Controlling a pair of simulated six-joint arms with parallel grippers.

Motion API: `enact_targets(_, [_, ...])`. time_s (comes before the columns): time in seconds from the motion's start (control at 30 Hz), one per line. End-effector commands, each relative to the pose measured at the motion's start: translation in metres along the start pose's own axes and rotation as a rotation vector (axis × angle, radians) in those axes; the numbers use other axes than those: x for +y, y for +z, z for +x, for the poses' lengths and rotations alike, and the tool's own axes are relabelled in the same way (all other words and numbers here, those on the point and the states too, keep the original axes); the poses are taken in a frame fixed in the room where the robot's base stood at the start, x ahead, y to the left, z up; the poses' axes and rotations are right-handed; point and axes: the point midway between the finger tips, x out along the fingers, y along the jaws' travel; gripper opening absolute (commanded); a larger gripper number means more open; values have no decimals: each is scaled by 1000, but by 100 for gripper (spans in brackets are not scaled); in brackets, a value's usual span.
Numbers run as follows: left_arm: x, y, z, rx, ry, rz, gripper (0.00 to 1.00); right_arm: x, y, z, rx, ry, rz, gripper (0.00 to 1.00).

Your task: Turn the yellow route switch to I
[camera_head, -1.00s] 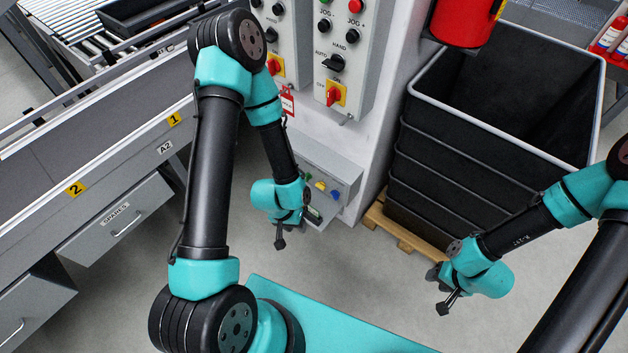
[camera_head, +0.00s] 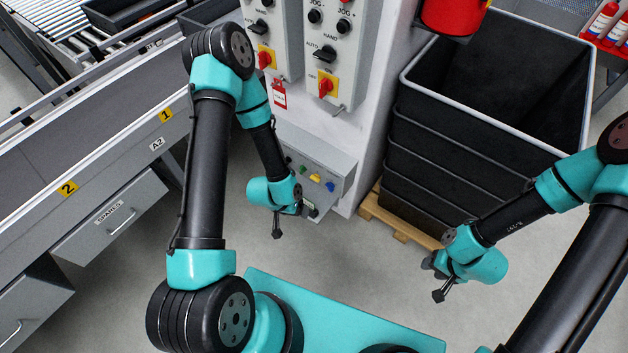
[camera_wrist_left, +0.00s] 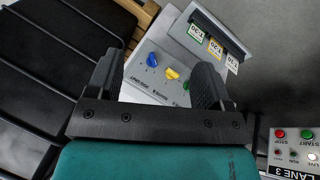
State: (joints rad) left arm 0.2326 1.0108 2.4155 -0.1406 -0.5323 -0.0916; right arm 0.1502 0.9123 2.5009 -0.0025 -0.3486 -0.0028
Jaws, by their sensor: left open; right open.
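The yellow switch (camera_head: 315,177) is the middle one of three coloured knobs on a grey sloped box low on the white column. The wrist view shows the yellow switch (camera_wrist_left: 172,73) between the blue knob (camera_wrist_left: 152,60) and the green knob (camera_wrist_left: 186,84). Its handle direction and label are too small to read surely. My left gripper (camera_head: 278,230) is open and empty, apart from the knobs, in front of the box. In the wrist view its fingers (camera_wrist_left: 155,78) frame the knob row. My right gripper (camera_head: 437,280) is open and empty over the floor at the right.
Cards in a holder (camera_wrist_left: 215,45) sit beside the knobs. Control panels with red switches (camera_head: 326,86) and a red tag (camera_head: 280,95) are above. Stacked black crates (camera_head: 480,130) stand on a pallet (camera_head: 400,225) at right. A conveyor (camera_head: 90,140) runs along the left. The floor between is clear.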

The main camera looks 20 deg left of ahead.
Motion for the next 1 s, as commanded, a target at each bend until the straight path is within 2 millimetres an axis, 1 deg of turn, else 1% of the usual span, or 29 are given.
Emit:
enact_targets(0.03, [-12,-8,18,56,10,33,74,0,0,0,0,0,0,43])
enact_targets(0.2, [-44,-40,68,294,46,183,74,0,0,0,0,0,0,43])
enact_targets(0.33, [-66,-56,100,486,60,282,74,0,0,0,0,0,0,43])
enact_targets(0.43, [-81,-62,118,641,63,347,74,0,0,0,0,0,0,43])
enact_targets(0.5, [-91,-63,130,750,61,384,74,0,0,0,0,0,0,43])
enact_targets(0.63, [-107,-57,144,954,42,440,74,0,0,0,0,0,0,43])
enact_targets(0.8, [-121,-44,151,1167,8,477,74,0,0,0,0,0,0,43])
enact_targets(0.9, [-124,-40,152,1230,-6,485,74,0,0,0,0,0,0,43])
enact_targets(1.0, [-125,-38,151,1250,-8,487,74,0,0,0,0,0,0,43])
